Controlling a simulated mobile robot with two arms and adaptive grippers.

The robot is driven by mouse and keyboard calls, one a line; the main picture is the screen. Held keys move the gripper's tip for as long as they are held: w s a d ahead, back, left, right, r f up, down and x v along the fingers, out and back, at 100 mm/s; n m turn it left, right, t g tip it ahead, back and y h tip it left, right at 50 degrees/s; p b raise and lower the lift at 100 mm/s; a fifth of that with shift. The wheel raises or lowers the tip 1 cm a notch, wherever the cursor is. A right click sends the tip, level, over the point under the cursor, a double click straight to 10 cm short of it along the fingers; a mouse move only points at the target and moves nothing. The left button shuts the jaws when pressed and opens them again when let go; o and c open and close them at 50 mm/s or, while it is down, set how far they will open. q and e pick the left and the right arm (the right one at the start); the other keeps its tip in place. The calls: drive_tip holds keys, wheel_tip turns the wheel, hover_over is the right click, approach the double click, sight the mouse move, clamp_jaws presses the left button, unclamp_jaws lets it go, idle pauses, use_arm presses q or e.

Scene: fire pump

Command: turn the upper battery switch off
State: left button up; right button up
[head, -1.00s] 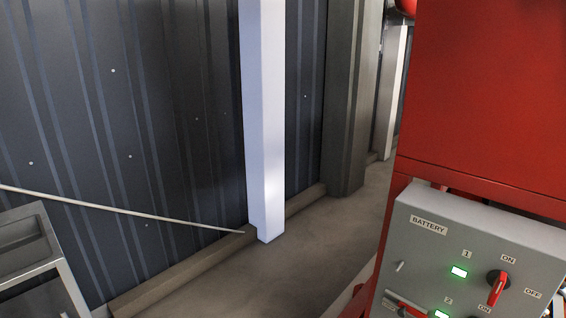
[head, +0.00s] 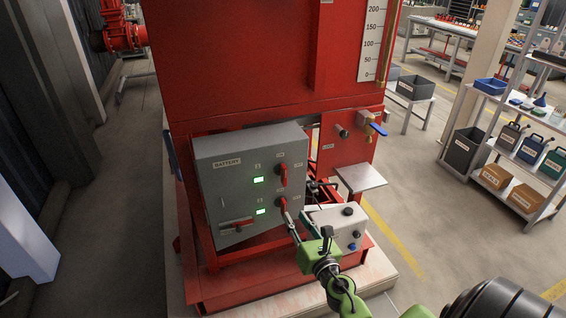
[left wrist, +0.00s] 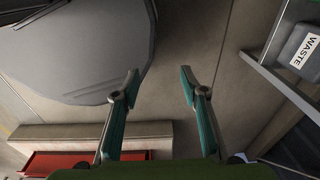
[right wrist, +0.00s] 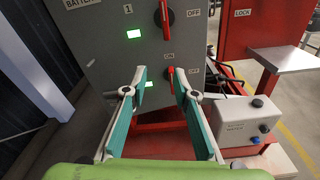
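The grey battery box (head: 215,190) is on the red pump frame. Its upper battery switch (head: 283,175) has a red handle standing roughly upright, towards ON; OFF is to its right. The handle also shows in the right wrist view (right wrist: 164,14). The lower switch (head: 283,207) has a similar upright red handle. Both green lamps are lit. My right gripper (head: 298,217) is open and empty, below the upper switch and close to the lower one. In the right wrist view the lower switch (right wrist: 171,76) appears between its fingertips. My left gripper (left wrist: 159,82) is open and empty above the floor.
A white box with knobs (head: 338,228) stands right of the battery box, close by my right gripper. A small grey shelf (head: 361,177) juts out above it. A lever (head: 236,224) sits low on the battery box. Open floor lies to the left.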

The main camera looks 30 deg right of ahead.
wheel_tip(320, 180, up, 4)
drive_tip(key=n, duration=0.2)
approach(286, 176)
drive_tip(key=w, duration=0.1)
drive_tip(key=shift+t+h, duration=0.3)
drive_tip(key=shift+t, duration=0.1)
drive_tip(key=x, duration=0.8)
drive_tip(key=shift+f, duration=0.35)
drive_tip(key=shift+w+d, duration=0.1)
drive_tip(key=shift+w, duration=0.45)
use_arm(q)
drive_tip(key=shift+w+d+r, duration=0.2)
drive_tip(key=shift+w+d, duration=0.1)
drive_tip(key=shift+d, duration=0.05)
drive_tip(key=shift+d, duration=0.15)
use_arm(e)
clamp_jaws()
